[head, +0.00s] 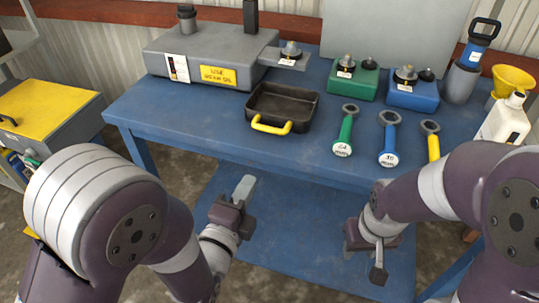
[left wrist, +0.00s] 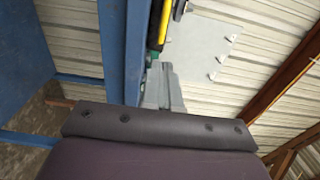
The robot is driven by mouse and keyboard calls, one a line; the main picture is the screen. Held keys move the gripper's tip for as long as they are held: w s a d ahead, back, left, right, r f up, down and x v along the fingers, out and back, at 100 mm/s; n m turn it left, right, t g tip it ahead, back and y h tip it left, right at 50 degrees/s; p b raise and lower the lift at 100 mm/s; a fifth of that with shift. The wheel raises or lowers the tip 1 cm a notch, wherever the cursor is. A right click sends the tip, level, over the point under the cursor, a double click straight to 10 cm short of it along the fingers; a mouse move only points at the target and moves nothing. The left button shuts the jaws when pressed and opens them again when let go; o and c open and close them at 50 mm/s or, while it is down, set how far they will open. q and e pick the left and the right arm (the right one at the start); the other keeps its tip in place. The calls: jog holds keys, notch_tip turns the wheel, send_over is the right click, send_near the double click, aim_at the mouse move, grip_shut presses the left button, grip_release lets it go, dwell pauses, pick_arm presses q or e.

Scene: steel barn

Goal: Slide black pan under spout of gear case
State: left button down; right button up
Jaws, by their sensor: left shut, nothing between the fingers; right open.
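The black pan (head: 312,106) sits on the blue table near its front edge. Its yellow handle (head: 268,126) points toward me. The grey gear case (head: 212,42) stands behind and to the left of the pan, with a yellow label and a white tag. A grey ledge (head: 272,60) with a dark knob juts from its right end, above and behind the pan; I cannot tell the spout clearly. My left gripper (head: 245,188) is shut and empty, in front of and below the table edge. It also shows in the left wrist view (left wrist: 166,82). My right gripper (head: 378,268) is open and lower, to the right.
The blue table (head: 220,130) also holds a green box (head: 352,82), a blue box (head: 412,95), several coloured wrenches, a white bottle (head: 503,118) and a yellow funnel (head: 514,80). A yellow-topped cabinet (head: 45,108) stands at left. Table is clear left of the pan.

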aim_at(275, 132)
pick_arm(q)
jog(key=x, duration=1.4)
jog(key=shift+d+r, duration=0.1)
jog(key=x, duration=0.3)
jog(key=shift+w, duration=0.15)
